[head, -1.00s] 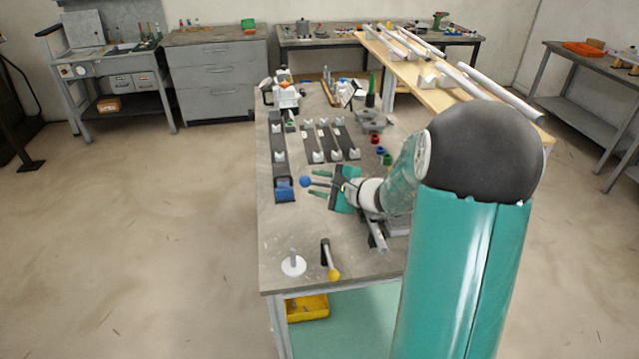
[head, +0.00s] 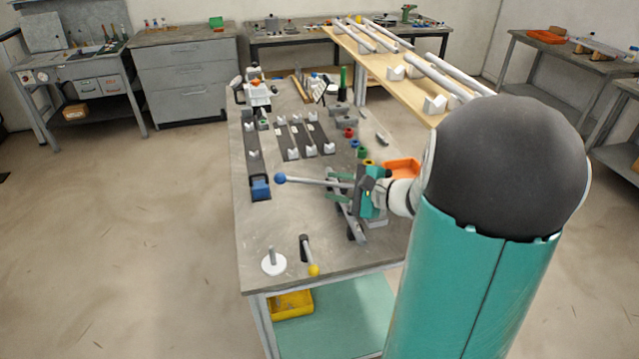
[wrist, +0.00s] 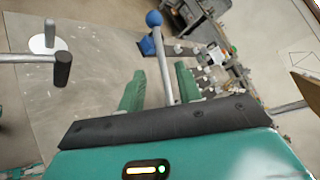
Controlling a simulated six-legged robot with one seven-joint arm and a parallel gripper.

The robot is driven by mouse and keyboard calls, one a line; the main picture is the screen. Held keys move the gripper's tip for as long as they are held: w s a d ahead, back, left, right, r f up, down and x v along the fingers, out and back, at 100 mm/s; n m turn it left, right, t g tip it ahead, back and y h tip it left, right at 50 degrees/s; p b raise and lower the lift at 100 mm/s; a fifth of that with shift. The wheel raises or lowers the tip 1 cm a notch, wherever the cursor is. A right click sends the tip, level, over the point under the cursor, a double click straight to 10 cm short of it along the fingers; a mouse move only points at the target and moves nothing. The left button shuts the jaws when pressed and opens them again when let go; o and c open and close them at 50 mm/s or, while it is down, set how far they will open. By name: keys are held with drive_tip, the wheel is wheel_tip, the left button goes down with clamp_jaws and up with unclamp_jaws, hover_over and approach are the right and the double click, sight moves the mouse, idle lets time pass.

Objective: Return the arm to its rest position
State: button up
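My gripper (head: 352,192) is above the right side of the grey jig table (head: 215,300) in the head view. It is open: in the wrist view its two green fingers (wrist: 159,78) stand apart. A grey rod with a blue ball (wrist: 153,18) shows between the fingers, with a visible gap on each side. In the head view the blue ball (head: 280,177) points left, away from the gripper. The rod's other end is hidden by the gripper. My arm reaches from the teal column to the gripper with its links bent.
A yellow-knobbed lever (head: 314,269) and a white disc with a peg (head: 274,262) stand at the table's near end. A blue block (head: 260,187) and dark rails with white V-blocks (head: 293,153) lie left. An orange bin (head: 402,168) is behind my wrist.

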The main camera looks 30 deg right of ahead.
drive_tip(key=shift+s+d+r, duration=0.15)
drive_tip(key=shift+s+d, duration=0.1)
drive_tip(key=shift+s, duration=0.2)
drive_tip(key=s+a+r+n+g, duration=0.1)
drive_tip(key=s+a+n+g, duration=0.25)
drive_tip(key=a, duration=0.45)
drive_tip(key=s+a+r+n+g, duration=0.1)
drive_tip(key=s+a+n+g, duration=0.2)
drive_tip(key=a+n, duration=0.35)
drive_tip(key=s+a+r+n+h, duration=0.2)
drive_tip(key=s+n+h, duration=0.1)
drive_tip(key=s+n, duration=0.1)
drive_tip(key=s+a+r+n+h, duration=0.2)
drive_tip(key=s+n+h, duration=0.2)
drive_tip(key=s+n, duration=0.1)
drive_tip(key=shift+s+a+n+g, duration=0.3)
drive_tip(key=shift+s+a+g, duration=0.15)
drive_tip(key=shift+s, duration=0.4)
drive_tip(key=shift+r, duration=0.1)
